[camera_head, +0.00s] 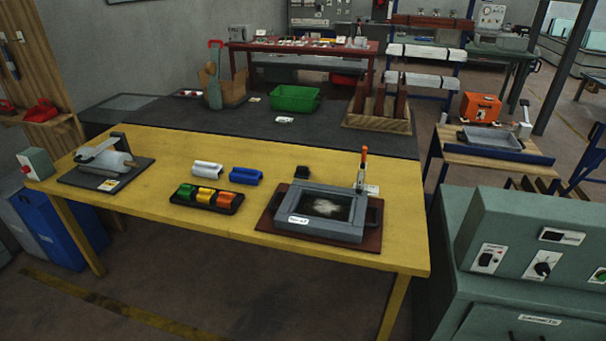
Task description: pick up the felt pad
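I cannot say for sure which thing is the felt pad. A small dark block (301,172) sits on the yellow table (150,215), just behind the grey framed box; it may be the pad, but it is too small to tell. A white piece (207,169) and a blue piece (245,176) lie side by side left of it. In front of them a black tray (176,201) holds green, yellow and orange pieces. Neither of my grippers is in view.
A grey framed box (325,229) with a dark window sits on a brown board (264,222) at the table's right. An orange-topped tool (363,165) stands upright behind it. A roll dispenser (105,155) is at the left. Green cabinets (480,235) stand at right. The table's front strip is clear.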

